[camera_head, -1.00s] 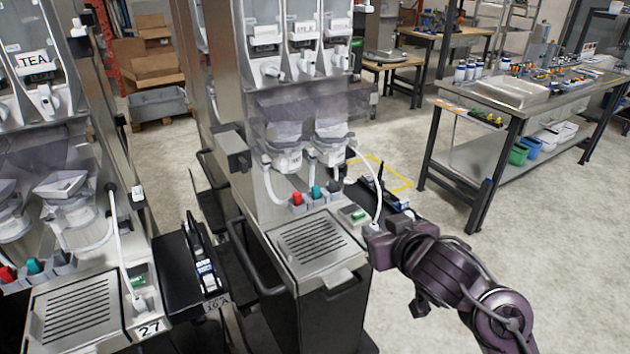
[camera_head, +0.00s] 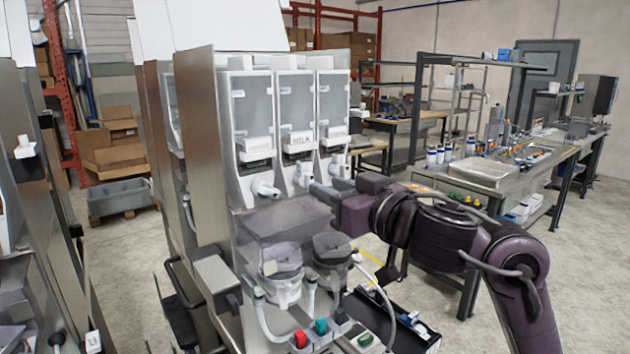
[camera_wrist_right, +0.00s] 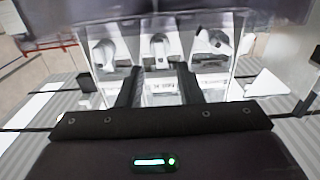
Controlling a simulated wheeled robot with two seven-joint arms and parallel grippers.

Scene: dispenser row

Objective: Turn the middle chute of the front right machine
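The front right machine (camera_head: 205,130) stands in the middle of the head view with three canisters in a row. Its middle chute (camera_head: 303,177) is a white spout below the middle canister's label. The left chute (camera_head: 265,188) and right chute (camera_head: 338,168) are beside it. My right gripper (camera_head: 322,193) is in front of the chutes, just right of the middle one. In the right wrist view the two dark fingers (camera_wrist_right: 160,82) are apart, with the middle chute (camera_wrist_right: 160,46) beyond and between them. Contact cannot be told. My left gripper is out of view.
Another machine (camera_head: 30,200) stands at the left edge. A workbench (camera_head: 480,175) is at right. The floor between is open.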

